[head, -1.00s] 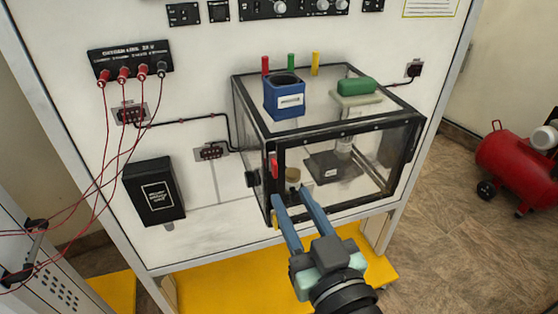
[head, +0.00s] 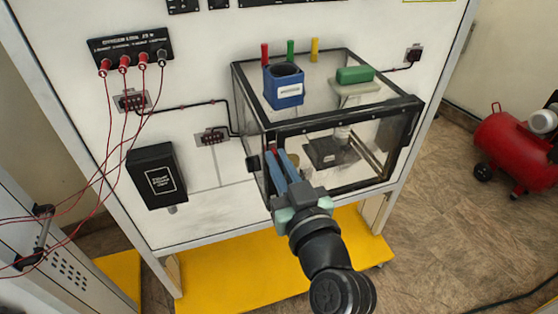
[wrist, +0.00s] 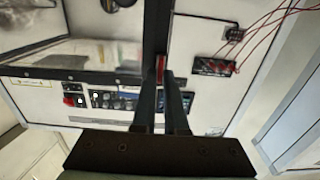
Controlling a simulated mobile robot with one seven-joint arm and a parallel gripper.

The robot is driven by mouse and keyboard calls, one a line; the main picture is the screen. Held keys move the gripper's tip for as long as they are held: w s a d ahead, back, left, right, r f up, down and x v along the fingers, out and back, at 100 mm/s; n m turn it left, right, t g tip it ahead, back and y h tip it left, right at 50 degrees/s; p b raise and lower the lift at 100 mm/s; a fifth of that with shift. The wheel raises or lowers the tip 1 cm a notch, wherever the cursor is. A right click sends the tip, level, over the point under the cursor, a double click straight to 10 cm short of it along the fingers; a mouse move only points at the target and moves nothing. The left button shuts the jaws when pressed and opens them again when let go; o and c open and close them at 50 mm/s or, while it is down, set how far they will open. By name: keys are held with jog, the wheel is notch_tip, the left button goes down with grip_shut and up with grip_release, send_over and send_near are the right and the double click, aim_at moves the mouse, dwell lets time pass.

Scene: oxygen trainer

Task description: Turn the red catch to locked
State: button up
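The clear box with a black frame (head: 345,121) stands against the white panel. The red catch (wrist: 160,68) is on its upright black front edge at the left. In the head view my gripper (head: 276,152) reaches up to that edge, its two blue fingers close together with a narrow gap. In the wrist view the red of the catch shows between the fingertips (wrist: 165,76). The fingers look shut on it, one on each side. The fingers hide most of the catch in the head view, so its angle is hard to tell.
A blue container (head: 284,87) and a green block (head: 355,75) sit on top of the box. A black box (head: 156,176) hangs on the panel at left. Red leads (head: 106,110) hang further left. A red compressor (head: 515,150) stands on the floor at right.

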grip_shut()
jog(key=shift+m, duration=0.4)
jog(key=m, duration=0.3)
jog(key=shift+w+d, duration=0.1)
jog(key=shift+d, duration=0.1)
jog(key=m+p, duration=0.1)
jog(key=m, duration=0.3)
jog(key=m+p, duration=0.1)
jog(key=m, duration=0.4)
jog(key=f+m+p, duration=0.1)
jog(key=m, duration=0.4)
jog(key=shift+w+d, duration=0.1)
jog(key=shift+d, duration=0.25)
jog(key=shift+f, duration=0.1)
jog(key=o, duration=0.5)
grip_release()
